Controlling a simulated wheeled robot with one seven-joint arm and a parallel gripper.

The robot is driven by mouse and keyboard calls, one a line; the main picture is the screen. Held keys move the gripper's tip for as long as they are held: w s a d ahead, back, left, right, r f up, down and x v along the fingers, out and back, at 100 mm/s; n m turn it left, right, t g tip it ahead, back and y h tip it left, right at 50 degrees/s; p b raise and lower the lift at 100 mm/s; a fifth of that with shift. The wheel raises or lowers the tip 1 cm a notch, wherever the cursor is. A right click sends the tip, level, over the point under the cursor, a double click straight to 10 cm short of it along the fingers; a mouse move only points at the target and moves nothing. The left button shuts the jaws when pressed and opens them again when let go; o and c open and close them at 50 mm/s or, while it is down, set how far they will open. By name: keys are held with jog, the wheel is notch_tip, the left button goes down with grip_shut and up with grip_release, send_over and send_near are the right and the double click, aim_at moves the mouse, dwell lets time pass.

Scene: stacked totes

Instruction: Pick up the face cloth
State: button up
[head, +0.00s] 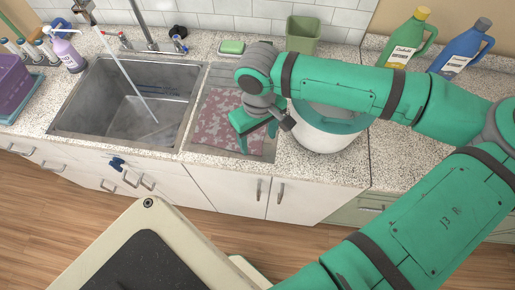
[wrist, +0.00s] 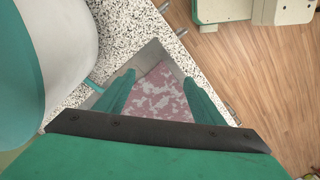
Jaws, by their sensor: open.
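The face cloth (head: 212,124) is pink-red with pale blotches and lies flat in the grey recessed tray (head: 190,134) to the right of the sink. My gripper (head: 250,136) is over the right part of the cloth and hides some of it. In the wrist view the cloth (wrist: 160,96) shows between the two teal fingers of my gripper (wrist: 158,86). The fingers are apart with nothing held between them. The gap from the fingertips to the cloth is hard to judge.
A white bucket with a teal rim (head: 322,138) stands close to the right of my gripper. An empty metal sink (head: 85,121) with running water is at left. A green soap bar (head: 231,47) and green container (head: 302,34) are behind. Bottles (head: 406,40) stand at back right.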

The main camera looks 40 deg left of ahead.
jog(key=shift+f, duration=2.05)
jog(key=shift+s+f, duration=0.1)
jog(key=shift+c, duration=0.5)
grip_shut()
notch_tip(320, 180, up, 12)
notch_tip(320, 180, up, 18)
send_over(258, 151)
